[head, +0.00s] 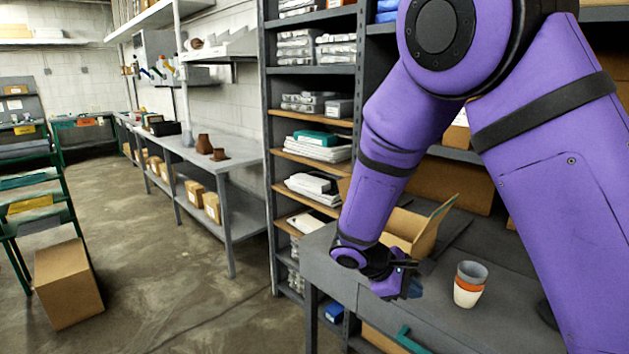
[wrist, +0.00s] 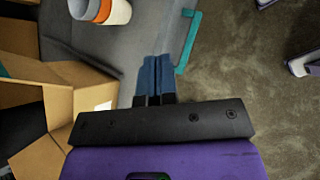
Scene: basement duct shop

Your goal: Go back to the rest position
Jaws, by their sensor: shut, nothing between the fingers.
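My purple arm reaches down across the right of the head view. My gripper (head: 408,287) hangs over the grey workbench, to the left of a stack of cups. In the wrist view my gripper (wrist: 155,80) has its two blue fingers together with nothing between them. The stacked cups (head: 468,285), grey, orange and white, stand upright on the bench, apart from the gripper. They also show at the top of the wrist view (wrist: 105,10).
An open cardboard box (head: 412,228) sits on the bench behind the gripper. A grey shelf rack (head: 268,150) stands beside the bench. A teal handle (head: 410,340) is at the bench's front edge. The concrete floor (head: 180,255) is open to the left, with a carton (head: 68,284) farther left.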

